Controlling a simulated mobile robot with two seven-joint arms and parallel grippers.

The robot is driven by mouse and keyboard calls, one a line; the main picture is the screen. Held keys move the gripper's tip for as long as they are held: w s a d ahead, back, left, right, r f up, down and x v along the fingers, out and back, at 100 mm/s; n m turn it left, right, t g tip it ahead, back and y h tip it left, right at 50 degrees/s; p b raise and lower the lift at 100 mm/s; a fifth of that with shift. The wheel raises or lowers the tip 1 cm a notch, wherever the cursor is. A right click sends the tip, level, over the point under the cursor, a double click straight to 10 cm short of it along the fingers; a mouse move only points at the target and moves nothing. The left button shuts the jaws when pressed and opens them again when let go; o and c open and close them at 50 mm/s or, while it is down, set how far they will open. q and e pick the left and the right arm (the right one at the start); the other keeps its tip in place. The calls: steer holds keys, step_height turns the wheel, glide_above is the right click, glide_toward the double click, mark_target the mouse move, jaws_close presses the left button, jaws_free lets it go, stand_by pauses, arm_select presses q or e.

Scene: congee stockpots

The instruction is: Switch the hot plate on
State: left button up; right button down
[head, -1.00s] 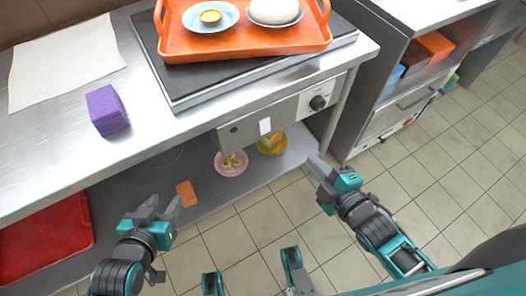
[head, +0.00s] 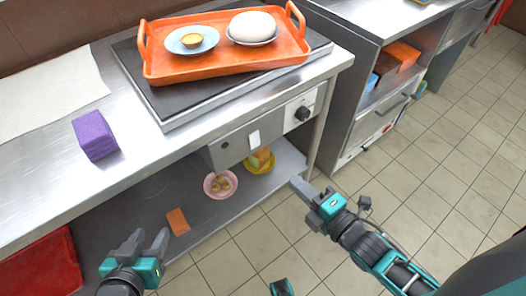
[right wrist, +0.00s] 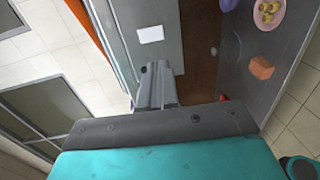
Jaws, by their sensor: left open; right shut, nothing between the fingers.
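The hot plate (head: 172,108) is a dark flat slab in a steel frame on the counter, in the head view. An orange tray (head: 225,67) sits on it. Below it, the steel front panel carries a black round knob (head: 303,114) on a pale plate and a white label or switch (head: 254,138). The white piece also shows in the right wrist view (right wrist: 150,34). My right gripper (head: 300,186) is shut and empty, in front of and below the knob, apart from the panel. My left gripper (head: 147,243) is open and empty, low in front of the counter.
The tray holds a saucer with a small yellow cup (head: 191,41) and a bowl with a white ball (head: 253,27). A purple block (head: 95,136) lies on the counter. The lower shelf holds a pink bowl (head: 221,185) and a yellow bowl (head: 262,166). A second cabinet (head: 372,125) stands right.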

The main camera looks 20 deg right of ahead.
mark_target(256, 146)
steer(key=b+x, duration=0.2)
steer(key=x, duration=1)
steer(key=shift+w+a+f, duration=0.1)
steer(key=shift+w+a, duration=0.1)
steer(key=shift+w, duration=0.15)
steer(key=shift+w+a+b, duration=0.2)
steer(key=shift+w+b, duration=0.1)
steer(key=shift+w, duration=0.15)
steer(key=shift+w+f+b, duration=0.15)
steer(key=shift+f+b, duration=0.15)
steer(key=shift+b, duration=0.3)
steer(key=shift+w+r+t, duration=0.1)
steer(key=shift+r+t, duration=0.1)
steer(key=shift+t, duration=0.1)
